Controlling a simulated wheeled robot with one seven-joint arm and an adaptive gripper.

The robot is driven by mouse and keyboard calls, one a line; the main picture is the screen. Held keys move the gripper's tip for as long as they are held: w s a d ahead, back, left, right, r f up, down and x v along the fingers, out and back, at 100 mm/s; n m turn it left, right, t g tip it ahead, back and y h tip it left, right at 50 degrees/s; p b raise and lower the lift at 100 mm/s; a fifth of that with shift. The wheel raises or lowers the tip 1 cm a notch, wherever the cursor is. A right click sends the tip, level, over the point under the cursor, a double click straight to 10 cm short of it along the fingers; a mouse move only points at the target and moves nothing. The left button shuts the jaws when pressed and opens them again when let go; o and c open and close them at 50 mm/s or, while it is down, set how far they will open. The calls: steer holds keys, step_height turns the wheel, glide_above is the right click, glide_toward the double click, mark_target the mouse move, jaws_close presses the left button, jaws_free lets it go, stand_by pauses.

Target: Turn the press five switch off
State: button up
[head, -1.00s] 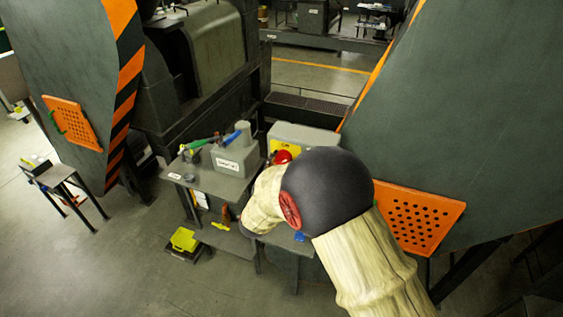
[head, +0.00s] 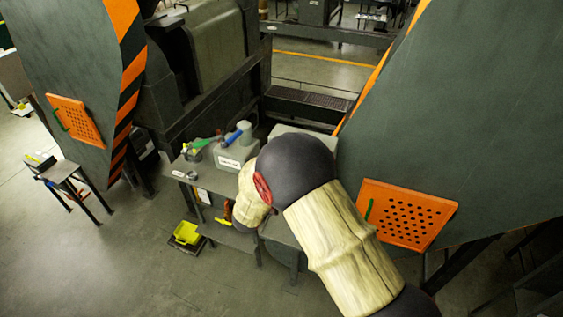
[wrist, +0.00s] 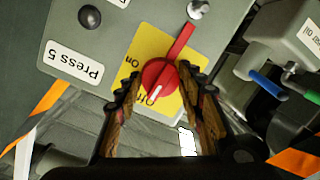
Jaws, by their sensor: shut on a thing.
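The red rotary switch (wrist: 158,76) sits on a yellow plate (wrist: 150,45) on the grey Press 5 box (wrist: 120,22) in the wrist view. Its long handle points to the upper right. A white line on its lower part points down towards the "Off" lettering; "On" is at the left. My gripper (wrist: 162,82) is shut on the switch, with one finger at each side of the knob. In the head view my arm hides the gripper, the switch and most of the box (head: 302,132).
A black button (wrist: 89,16) and a silver knob (wrist: 198,9) sit on the same box. A second grey box (head: 232,153) with blue and green handles stands to its left in the head view. An orange perforated panel (head: 405,214) is to the right of my arm.

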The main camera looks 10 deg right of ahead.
steer(key=shift+n, duration=0.3)
stand_by(0.4)
steer(key=o, duration=1.2)
steer(key=shift+c, duration=0.2)
steer(key=v, duration=1.2)
